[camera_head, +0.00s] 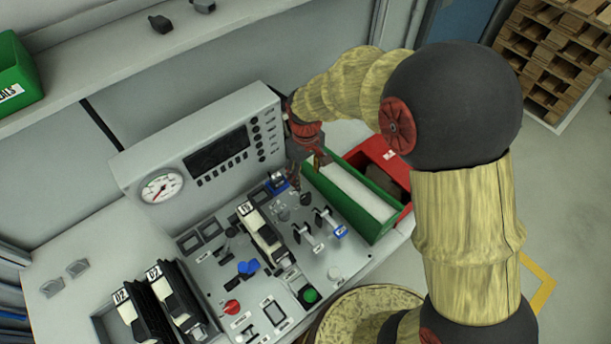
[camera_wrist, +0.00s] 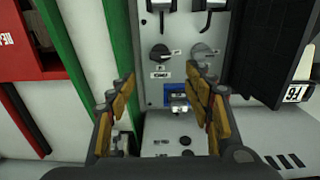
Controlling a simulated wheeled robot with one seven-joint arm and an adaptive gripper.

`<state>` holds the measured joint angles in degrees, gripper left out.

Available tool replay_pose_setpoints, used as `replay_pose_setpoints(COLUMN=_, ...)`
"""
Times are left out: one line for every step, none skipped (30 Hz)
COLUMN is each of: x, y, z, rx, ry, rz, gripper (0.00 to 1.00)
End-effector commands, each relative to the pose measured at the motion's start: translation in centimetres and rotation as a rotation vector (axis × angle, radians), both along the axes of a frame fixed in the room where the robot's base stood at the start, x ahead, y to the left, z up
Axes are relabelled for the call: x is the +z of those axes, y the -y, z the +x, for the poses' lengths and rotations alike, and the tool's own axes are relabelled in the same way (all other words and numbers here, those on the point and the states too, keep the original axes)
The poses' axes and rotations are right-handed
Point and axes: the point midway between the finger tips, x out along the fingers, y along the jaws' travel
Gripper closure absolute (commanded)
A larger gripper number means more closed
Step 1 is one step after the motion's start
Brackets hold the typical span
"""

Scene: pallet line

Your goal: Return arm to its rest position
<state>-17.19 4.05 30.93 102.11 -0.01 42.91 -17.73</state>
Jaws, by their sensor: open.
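My gripper (camera_wrist: 160,105) is open in the wrist view, with its two yellow-brown fingers apart and nothing between them. In the head view my arm (camera_head: 460,220) reaches from the lower right over the panel. There my gripper (camera_head: 298,172) points down above the panel's back right part, close to the blue switch (camera_head: 277,184). The fingertips are small and dark in that view, and I cannot tell whether they touch the panel.
A green bin (camera_head: 372,228) and a red bin (camera_head: 378,152) stand right of the panel. The grey console with a gauge (camera_head: 161,186) rises behind it. Black modules (camera_head: 140,322) stand at the lower left. A shelf with a green bin (camera_head: 16,75) is at the upper left.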

Motion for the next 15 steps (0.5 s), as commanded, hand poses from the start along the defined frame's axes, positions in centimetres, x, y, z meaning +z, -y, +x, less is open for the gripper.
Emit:
replay_pose_setpoints(x=-0.01, y=0.01, z=-0.01, rx=0.000, ry=0.000, rz=0.000, gripper=0.48)
replay_pose_setpoints(x=-0.01, y=0.00, z=0.00, rx=0.000, ry=0.000, rz=0.000, gripper=0.48)
replay_pose_setpoints(x=-0.02, y=0.00, z=0.00, rx=0.000, ry=0.000, rz=0.000, gripper=0.48)
replay_pose_setpoints(x=-0.02, y=0.00, z=0.00, rx=0.000, ry=0.000, rz=0.000, gripper=0.48)
replay_pose_setpoints(x=-0.02, y=0.00, z=0.00, rx=0.000, ry=0.000, rz=0.000, gripper=0.48)
replay_pose_setpoints(x=-0.02, y=0.00, z=0.00, rx=0.000, ry=0.000, rz=0.000, gripper=0.48)
replay_pose_setpoints(x=-0.03, y=0.00, z=0.00, rx=0.000, ry=0.000, rz=0.000, gripper=0.48)
replay_pose_setpoints(x=-0.03, y=0.00, z=0.00, rx=0.000, ry=0.000, rz=0.000, gripper=0.48)
replay_pose_setpoints(x=-0.03, y=0.00, z=0.00, rx=0.000, ry=0.000, rz=0.000, gripper=0.48)
replay_pose_setpoints(x=-0.03, y=0.00, z=0.00, rx=0.000, ry=0.000, rz=0.000, gripper=0.48)
replay_pose_setpoints(x=-0.03, y=0.00, z=0.00, rx=0.000, ry=0.000, rz=0.000, gripper=0.48)
replay_pose_setpoints(x=-0.04, y=0.00, z=0.00, rx=-0.001, ry=0.000, rz=0.000, gripper=0.48)
replay_pose_setpoints(x=-0.03, y=0.00, z=0.00, rx=-0.005, ry=0.000, rz=0.000, gripper=0.48)
replay_pose_setpoints(x=-0.04, y=0.01, z=-0.03, rx=-0.012, ry=-0.001, rz=-0.001, gripper=0.48)
replay_pose_setpoints(x=-0.04, y=0.04, z=-0.14, rx=-0.026, ry=-0.006, rz=-0.002, gripper=0.48)
